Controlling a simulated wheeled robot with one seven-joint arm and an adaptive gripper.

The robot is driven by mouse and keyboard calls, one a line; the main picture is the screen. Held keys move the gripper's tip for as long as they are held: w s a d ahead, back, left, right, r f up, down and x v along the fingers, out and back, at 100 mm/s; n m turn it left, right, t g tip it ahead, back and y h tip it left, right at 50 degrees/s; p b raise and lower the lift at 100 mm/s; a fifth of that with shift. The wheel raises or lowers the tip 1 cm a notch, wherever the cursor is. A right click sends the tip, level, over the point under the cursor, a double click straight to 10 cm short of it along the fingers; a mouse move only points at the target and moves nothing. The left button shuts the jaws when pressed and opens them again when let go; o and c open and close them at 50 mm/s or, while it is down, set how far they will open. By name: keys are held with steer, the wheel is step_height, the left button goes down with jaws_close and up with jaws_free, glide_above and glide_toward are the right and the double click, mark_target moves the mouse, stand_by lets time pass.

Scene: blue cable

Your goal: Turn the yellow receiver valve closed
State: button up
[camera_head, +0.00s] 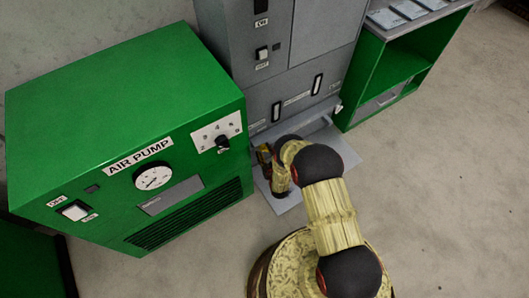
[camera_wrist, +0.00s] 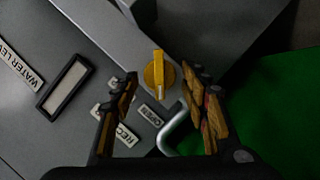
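The yellow receiver valve (camera_wrist: 158,73) is a round knob with a raised grip bar on a grey panel, in the wrist view. The bar runs roughly up and down in that picture, with a pale mark at its lower end. My gripper (camera_wrist: 159,82) is open, its two fingertips on either side of the knob with gaps visible; I cannot tell how far short of the panel they are. In the head view my gripper (camera_head: 265,158) is at the grey cabinet's base, and my arm hides the valve. A label starting "REC" (camera_wrist: 124,135) is partly covered by the left finger.
A grey bent pipe (camera_wrist: 174,128) lies by the right finger. A water level window (camera_wrist: 66,82) is at left. The green air pump (camera_head: 130,130) and green shelf (camera_head: 385,75) flank the grey cabinet (camera_head: 290,60).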

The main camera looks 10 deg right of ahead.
steer(key=c, duration=1)
steer(key=shift+o, duration=0.2)
steer(key=m, duration=0.1)
steer(key=m+g+y, duration=0.1)
steer(key=m, duration=0.1)
steer(key=shift+w+d+r+y, duration=0.1)
steer(key=shift+d+r+y, duration=0.05)
steer(key=shift+d+y, duration=0.15)
steer(key=m+g+y, duration=0.1)
steer(key=m+y, duration=0.1)
steer(key=m, duration=0.1)
steer(key=shift+d, duration=0.2)
steer(key=m, duration=0.1)
steer(key=m+y, duration=0.2)
steer(key=shift+w+d+m, duration=0.1)
steer(key=shift+d+m, duration=0.15)
steer(key=shift+m, duration=0.15)
steer(key=shift+d+f+m+g+y, duration=0.1)
steer(key=shift+m+g+y, duration=0.05)
steer(key=shift+m+y, duration=0.45)
steer(key=shift+f+m+g+y, duration=0.15)
steer(key=shift+m+y, duration=0.25)
steer(key=shift+m, duration=0.3)
steer(key=shift+w+r, duration=0.1)
